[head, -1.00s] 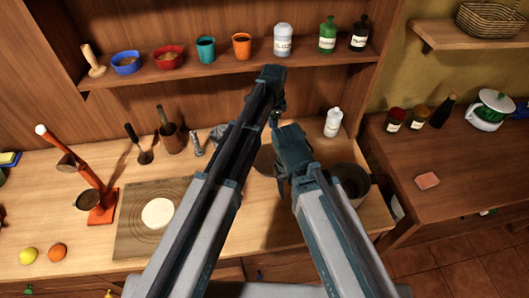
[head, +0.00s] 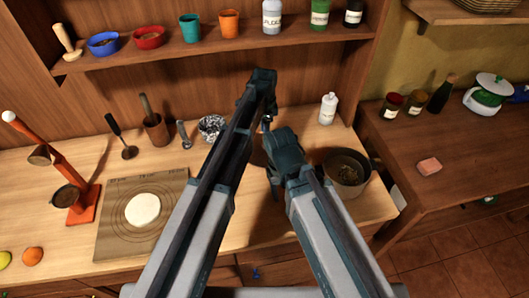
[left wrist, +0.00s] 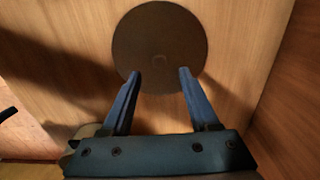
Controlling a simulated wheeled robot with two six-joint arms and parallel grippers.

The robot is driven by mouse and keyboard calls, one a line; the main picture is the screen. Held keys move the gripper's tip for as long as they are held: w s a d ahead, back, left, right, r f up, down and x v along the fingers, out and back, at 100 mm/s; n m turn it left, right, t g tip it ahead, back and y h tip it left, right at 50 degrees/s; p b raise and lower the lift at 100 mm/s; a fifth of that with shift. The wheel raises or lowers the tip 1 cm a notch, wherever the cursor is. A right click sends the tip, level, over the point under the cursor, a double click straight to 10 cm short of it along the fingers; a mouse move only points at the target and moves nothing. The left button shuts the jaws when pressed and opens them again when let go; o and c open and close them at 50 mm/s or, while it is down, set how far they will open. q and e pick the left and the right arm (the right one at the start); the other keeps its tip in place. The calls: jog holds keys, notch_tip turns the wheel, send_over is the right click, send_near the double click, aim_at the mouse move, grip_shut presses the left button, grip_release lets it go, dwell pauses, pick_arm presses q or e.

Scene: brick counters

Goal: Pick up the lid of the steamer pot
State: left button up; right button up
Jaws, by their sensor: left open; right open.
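A flat, dark round disc (left wrist: 160,30), which looks like a lid, lies on the wooden surface in the left wrist view. My left gripper (left wrist: 160,74) is open and empty, its two fingertips overlapping the disc's near edge in the picture; I cannot tell whether they touch it. An open dark pot (head: 347,172) with something brownish inside stands right of my right arm. My right gripper (head: 275,190) is open beside the left arm. A white and green pot (head: 490,93) with its lid on stands on the right counter.
A white bottle (head: 328,109) stands behind the open pot. A crumpled foil bowl (head: 212,128), mortar (head: 155,130) and dough board (head: 120,235) are left of my arms. A shelf (head: 200,45) with cups and bottles runs above the counter.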

aim_at(264, 146)
jog(key=shift+f, duration=0.1)
pick_arm(q)
notch_tip(264, 146, down, 5)
jog(key=b, duration=0.5)
jog(key=shift+f, duration=0.15)
pick_arm(e)
notch_tip(264, 146, down, 5)
jog(key=shift+f, duration=0.1)
pick_arm(q)
grip_shut()
